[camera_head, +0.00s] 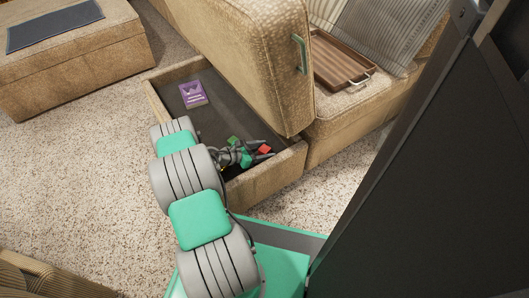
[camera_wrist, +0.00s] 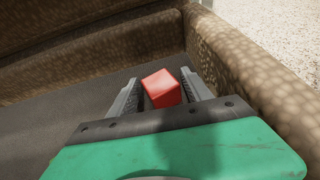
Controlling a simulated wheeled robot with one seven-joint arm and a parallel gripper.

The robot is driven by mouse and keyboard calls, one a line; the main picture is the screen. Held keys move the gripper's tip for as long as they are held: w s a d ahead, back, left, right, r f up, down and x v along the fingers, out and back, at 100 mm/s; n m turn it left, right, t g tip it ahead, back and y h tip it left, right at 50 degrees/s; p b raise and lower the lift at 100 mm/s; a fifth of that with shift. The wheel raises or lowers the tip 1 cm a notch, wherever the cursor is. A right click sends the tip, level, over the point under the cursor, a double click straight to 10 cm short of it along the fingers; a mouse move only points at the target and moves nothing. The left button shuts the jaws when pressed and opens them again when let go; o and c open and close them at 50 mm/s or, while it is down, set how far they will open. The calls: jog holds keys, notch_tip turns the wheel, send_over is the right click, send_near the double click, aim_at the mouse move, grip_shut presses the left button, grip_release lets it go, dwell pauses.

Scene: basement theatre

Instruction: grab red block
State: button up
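The red block (camera_head: 264,149) lies in the open drawer (camera_head: 262,184) under the sofa, near its front right corner. In the wrist view the red block (camera_wrist: 161,88) sits between my two fingers, tilted in the picture. My gripper (camera_head: 256,151) reaches down into the drawer around it. In the wrist view my gripper (camera_wrist: 160,84) looks open, with a finger on either side of the block. The gaps are narrow, and contact is hard to judge. The block's near lower part is hidden by my gripper body.
A purple booklet (camera_head: 193,94) lies in the drawer's far left part. A small green piece (camera_head: 233,139) shows beside my gripper. A wooden tray (camera_head: 337,62) is on the sofa. Carpet (camera_head: 75,175) is clear on the left.

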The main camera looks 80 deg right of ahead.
grip_shut()
dwell(0.4)
